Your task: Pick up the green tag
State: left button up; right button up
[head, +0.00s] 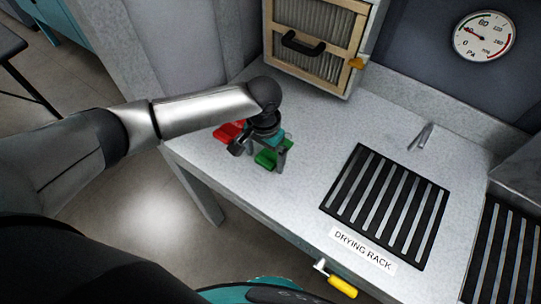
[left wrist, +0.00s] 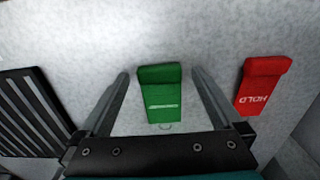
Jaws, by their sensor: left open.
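The green tag (head: 266,159) lies on the grey countertop in the head view, partly hidden by my left gripper (head: 262,160). In the left wrist view the green tag (left wrist: 161,94) lies between the two spread fingers of my left gripper (left wrist: 163,88), with a gap on each side. The fingers are open and hold nothing. A red tag (head: 229,131) lies to the left in the head view. In the left wrist view this red tag (left wrist: 263,84), marked HOLD, lies outside the right finger. My right gripper does not show.
A black slatted drying rack (head: 347,210) is set in the counter to the right, and a yellow handle (head: 342,287) sticks out at the front edge. A wood-framed filter box (head: 355,40) stands behind. Bare counter (head: 305,130) lies between the tags and the rack.

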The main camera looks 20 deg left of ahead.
pick_arm(q)
jog(key=shift+f, duration=0.15)
grip_shut()
dwell(0.8)
